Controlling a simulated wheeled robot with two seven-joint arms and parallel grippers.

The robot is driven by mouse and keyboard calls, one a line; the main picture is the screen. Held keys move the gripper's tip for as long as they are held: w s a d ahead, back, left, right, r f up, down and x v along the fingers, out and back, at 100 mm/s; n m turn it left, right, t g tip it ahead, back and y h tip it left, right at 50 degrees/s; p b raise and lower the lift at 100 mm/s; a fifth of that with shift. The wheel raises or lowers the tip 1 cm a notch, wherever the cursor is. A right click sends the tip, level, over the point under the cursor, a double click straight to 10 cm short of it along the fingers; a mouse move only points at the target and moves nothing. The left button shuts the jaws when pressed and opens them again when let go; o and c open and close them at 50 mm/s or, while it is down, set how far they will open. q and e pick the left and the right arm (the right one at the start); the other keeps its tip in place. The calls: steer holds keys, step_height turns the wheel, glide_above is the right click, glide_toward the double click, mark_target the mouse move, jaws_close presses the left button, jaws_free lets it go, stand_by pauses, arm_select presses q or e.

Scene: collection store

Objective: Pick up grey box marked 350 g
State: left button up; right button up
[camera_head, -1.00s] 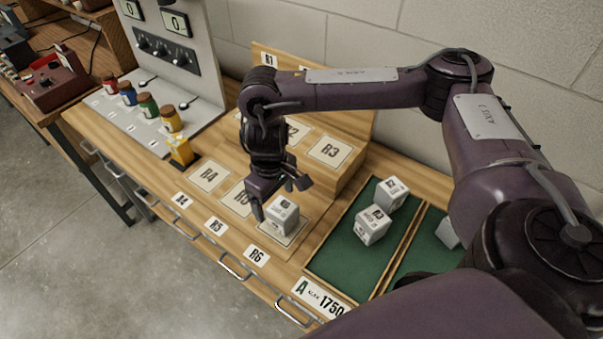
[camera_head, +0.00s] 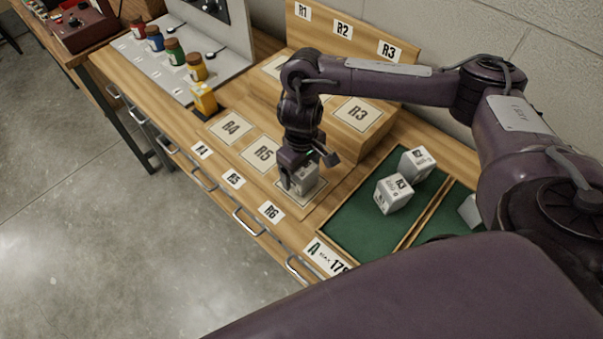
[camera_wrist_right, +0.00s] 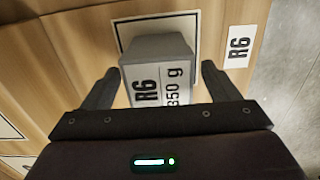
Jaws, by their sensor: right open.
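The grey box marked R6 and 350 g (camera_wrist_right: 160,78) stands on the framed R6 pad. It also shows in the head view (camera_head: 304,180), partly covered by my gripper. My right gripper (camera_head: 308,172) is just above the box, jaws open. In the right wrist view its two fingers (camera_wrist_right: 158,85) are on either side of the box, with a gap visible at each side. My left gripper is not in view.
Two grey boxes (camera_head: 394,194) (camera_head: 416,162) are in the green-lined tray (camera_head: 350,228) to the right. A divider separates it from another green compartment with a box (camera_head: 470,210). Coloured jars (camera_head: 175,54) and a yellow item (camera_head: 204,98) stand at the left. A raised step (camera_head: 365,128) lies behind.

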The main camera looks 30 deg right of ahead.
steer(key=c, duration=1.2)
steer(key=shift+c, duration=0.4)
steer(key=shift+r, duration=0.15)
